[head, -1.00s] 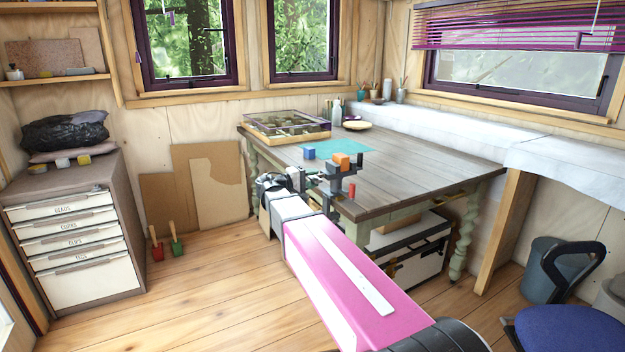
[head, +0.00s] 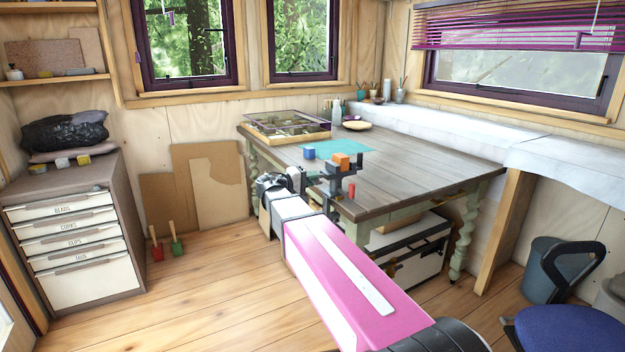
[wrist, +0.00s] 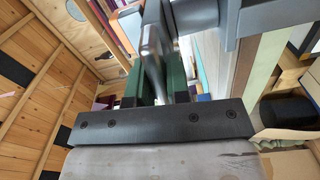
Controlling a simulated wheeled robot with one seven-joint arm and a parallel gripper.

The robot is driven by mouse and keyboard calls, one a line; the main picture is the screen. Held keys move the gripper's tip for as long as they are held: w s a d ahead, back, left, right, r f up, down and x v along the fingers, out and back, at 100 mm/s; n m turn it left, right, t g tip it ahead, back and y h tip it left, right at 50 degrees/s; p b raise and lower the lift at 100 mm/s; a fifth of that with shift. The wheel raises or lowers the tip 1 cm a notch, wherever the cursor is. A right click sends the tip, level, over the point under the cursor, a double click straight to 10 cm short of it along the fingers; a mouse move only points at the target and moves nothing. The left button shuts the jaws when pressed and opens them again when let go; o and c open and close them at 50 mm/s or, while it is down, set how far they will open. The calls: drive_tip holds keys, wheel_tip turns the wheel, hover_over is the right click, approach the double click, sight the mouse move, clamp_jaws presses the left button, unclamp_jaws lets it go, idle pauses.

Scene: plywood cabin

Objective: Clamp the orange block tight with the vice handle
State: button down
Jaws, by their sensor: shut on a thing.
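The orange block (head: 340,160) sits at the top of the dark grey vice (head: 343,172) on the near left edge of the table. The exact contact of the jaws with the block is too small to tell. In the wrist view, my gripper (wrist: 153,88) has its dark green fingers shut on the metal vice handle (wrist: 152,45), a silvery bar running up between them. The grey vice body (wrist: 205,18) fills the upper part of that view. In the head view my arm hides most of the gripper and handle. The orange block is not visible in the wrist view.
A glass-topped case (head: 287,127) and a shallow bowl (head: 357,125) stand farther back. A blue chair (head: 565,328) is at the lower right. Open floor lies left of my arm.

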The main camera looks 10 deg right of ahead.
drive_tip(key=m, duration=2)
drive_tip(key=shift+m, duration=0.3)
drive_tip(key=m, duration=0.3)
drive_tip(key=shift+m, duration=0.4)
drive_tip(key=m, duration=0.3)
drive_tip(key=shift+m, duration=2.1)
